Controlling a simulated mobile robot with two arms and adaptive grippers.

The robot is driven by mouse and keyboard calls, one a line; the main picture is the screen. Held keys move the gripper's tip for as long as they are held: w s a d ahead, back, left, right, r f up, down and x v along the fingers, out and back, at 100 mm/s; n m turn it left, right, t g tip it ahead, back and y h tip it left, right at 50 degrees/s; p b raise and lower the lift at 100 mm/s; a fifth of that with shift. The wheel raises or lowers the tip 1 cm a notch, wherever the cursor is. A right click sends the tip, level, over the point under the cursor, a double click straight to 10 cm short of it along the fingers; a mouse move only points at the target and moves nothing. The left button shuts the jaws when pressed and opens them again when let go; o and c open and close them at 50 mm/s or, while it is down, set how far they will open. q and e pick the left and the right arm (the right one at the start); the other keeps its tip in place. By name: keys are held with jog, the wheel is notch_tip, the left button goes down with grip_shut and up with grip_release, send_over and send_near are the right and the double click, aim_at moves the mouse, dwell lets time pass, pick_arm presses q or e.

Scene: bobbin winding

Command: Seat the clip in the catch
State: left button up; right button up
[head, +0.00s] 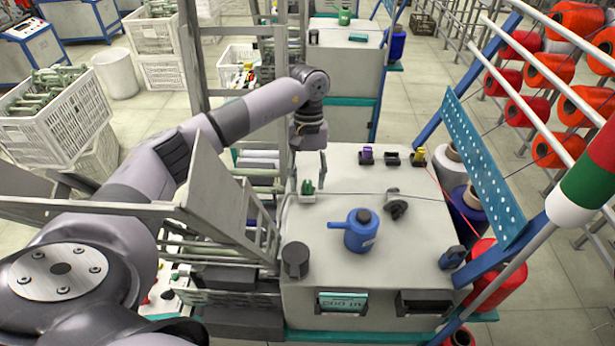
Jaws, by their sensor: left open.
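My left gripper (309,165) hangs open, fingers down, over the back left of the pale machine top. A small green piece (307,186), which looks like a clip, stands upright on a pale block just below the fingers. Whether the fingers touch it cannot be told. At the back of the top, a purple piece (367,153) and a yellow piece (418,154) sit on dark holders. A dark holder (391,158) between them shows no coloured piece. Which of these is the catch is not clear. My right gripper is not in view.
A blue oil can (361,236), a dark knob (397,206) and a black cylinder (295,261) stand on the machine top. A thin thread crosses it. A blue perforated rail (483,165) borders the right side. A grey frame (225,170) stands left.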

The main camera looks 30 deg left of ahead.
pick_arm(q)
jog(key=v, duration=1.2)
jog(key=shift+r, duration=0.1)
